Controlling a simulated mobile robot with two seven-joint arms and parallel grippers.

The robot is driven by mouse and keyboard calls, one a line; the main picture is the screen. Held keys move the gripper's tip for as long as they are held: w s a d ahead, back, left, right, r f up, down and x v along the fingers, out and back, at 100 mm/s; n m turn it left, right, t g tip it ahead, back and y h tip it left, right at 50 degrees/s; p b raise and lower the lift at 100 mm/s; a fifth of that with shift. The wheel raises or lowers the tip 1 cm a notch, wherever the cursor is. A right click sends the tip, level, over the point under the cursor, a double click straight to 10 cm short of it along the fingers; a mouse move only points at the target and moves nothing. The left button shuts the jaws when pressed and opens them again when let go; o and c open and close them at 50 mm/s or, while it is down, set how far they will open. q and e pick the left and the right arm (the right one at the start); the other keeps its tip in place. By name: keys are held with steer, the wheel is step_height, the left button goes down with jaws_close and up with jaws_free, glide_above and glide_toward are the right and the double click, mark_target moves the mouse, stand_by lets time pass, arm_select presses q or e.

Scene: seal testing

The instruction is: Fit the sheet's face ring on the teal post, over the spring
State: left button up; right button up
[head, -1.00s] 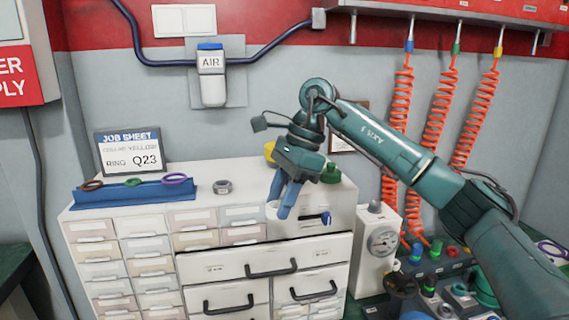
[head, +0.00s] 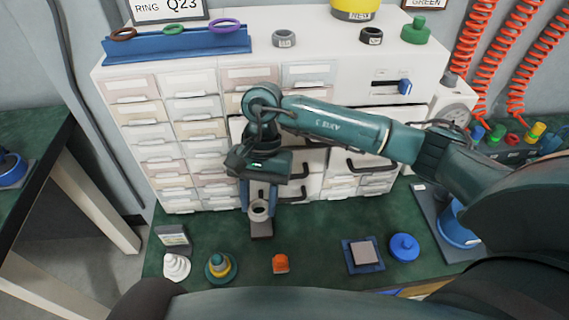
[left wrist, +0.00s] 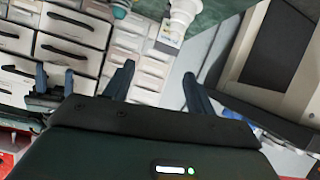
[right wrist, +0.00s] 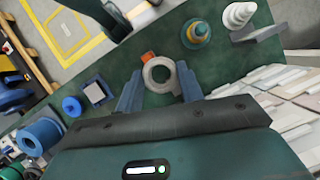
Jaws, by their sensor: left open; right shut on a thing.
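My right gripper (head: 259,207) is shut on a light grey ring (head: 259,216), in front of the drawers and above the green bench. The ring also shows between the fingers in the right wrist view (right wrist: 146,76), its hole facing the camera. The teal post (head: 221,267) stands on the bench, lower left of the held ring, with a yellow and orange part around it. It also shows in the right wrist view (right wrist: 196,34), apart from the ring. I cannot make out the spring. My left gripper (left wrist: 158,85) is open and empty in the left wrist view.
A white stepped piece (head: 176,266) stands left of the teal post, and an orange block (head: 280,264) to its right. A square pad (head: 364,254) and blue knob (head: 404,247) lie farther right. The job sheet (head: 168,10) and ring rack (head: 180,44) are on the cabinet.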

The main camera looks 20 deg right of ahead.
steer(key=a+f+m+t, duration=0.1)
steer(key=a+f+m, duration=0.1)
steer(key=a+m, duration=0.1)
steer(key=a+f+m+t+y+b, duration=0.1)
steer(key=a+f+m, duration=0.1)
steer(key=a+m, duration=0.1)
steer(key=a+f+m+t+y+b, duration=0.1)
steer(key=a+f+m, duration=0.2)
steer(key=a, duration=0.2)
steer(key=shift+s+m, duration=0.1)
steer(key=shift+m, duration=0.3)
steer(key=shift+f+b, duration=0.7)
steer(key=shift+r, duration=0.2)
steer(key=shift+f+b, duration=0.8)
steer(key=shift+f, duration=0.2)
steer(key=shift+f+b, duration=0.4)
steer(key=shift+f, duration=0.05)
arm_select(q)
steer(key=shift+s+a+t, duration=0.55)
steer(key=shift+a+t, duration=0.3)
steer(key=shift+t, duration=0.05)
steer(key=shift+f, duration=0.15)
